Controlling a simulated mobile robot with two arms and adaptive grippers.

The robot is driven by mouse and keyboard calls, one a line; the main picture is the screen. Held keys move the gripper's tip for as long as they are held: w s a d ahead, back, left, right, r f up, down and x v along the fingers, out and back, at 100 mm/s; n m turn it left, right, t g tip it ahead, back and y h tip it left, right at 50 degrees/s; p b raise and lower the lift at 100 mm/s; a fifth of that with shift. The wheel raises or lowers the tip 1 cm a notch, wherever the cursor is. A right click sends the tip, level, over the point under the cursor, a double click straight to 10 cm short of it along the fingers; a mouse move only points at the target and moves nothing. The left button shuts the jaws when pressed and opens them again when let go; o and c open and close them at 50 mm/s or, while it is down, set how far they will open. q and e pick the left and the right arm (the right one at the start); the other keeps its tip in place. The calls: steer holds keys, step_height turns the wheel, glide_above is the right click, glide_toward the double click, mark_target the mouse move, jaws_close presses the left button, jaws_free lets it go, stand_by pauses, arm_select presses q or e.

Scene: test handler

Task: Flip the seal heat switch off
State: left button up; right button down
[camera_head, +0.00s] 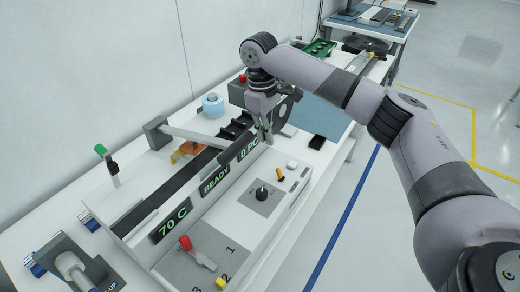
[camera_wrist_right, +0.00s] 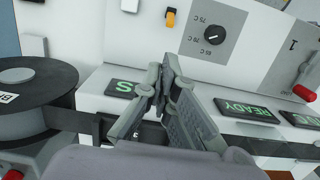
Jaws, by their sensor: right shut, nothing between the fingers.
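A small orange-tipped switch (camera_head: 280,175) stands on the white control panel, near the black dial knob (camera_head: 262,191). I take it for the seal heat switch, but no such label is readable. In the wrist view the orange switch (camera_wrist_right: 170,17) is at the top, beside the black dial (camera_wrist_right: 214,35) with its temperature marks. My right gripper (camera_head: 268,138) is over the machine by the "0 PC" display, behind the switch and apart from it. In the wrist view its fingertips (camera_wrist_right: 161,77) are together and empty. My left gripper is not in view.
Green displays read 70 C (camera_head: 172,220), READY (camera_head: 215,180) and 0 PC (camera_head: 248,149). A red-knobbed lever (camera_head: 186,243) stands by numbered positions. A green-topped lever (camera_head: 101,150) is at the left. A black reel (camera_wrist_right: 35,100) is beside my right gripper. Space above the panel is clear.

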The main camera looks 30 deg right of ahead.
mark_target(279, 174)
steer(key=f, duration=0.2)
steer(key=f+p, duration=0.1)
steer(key=f, duration=0.1)
steer(key=s+f+p, duration=0.1)
steer(key=f, duration=0.1)
steer(key=shift+s+d+f, duration=0.1)
steer(key=shift+f, duration=0.15)
step_height(279, 174, down, 2)
steer(key=shift+f, duration=0.1)
steer(key=shift+f+p, duration=0.3)
steer(key=shift+f, duration=0.15)
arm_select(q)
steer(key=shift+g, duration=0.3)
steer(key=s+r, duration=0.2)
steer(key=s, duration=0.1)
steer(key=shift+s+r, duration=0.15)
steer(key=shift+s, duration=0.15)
arm_select(e)
steer(key=shift+s, duration=0.1)
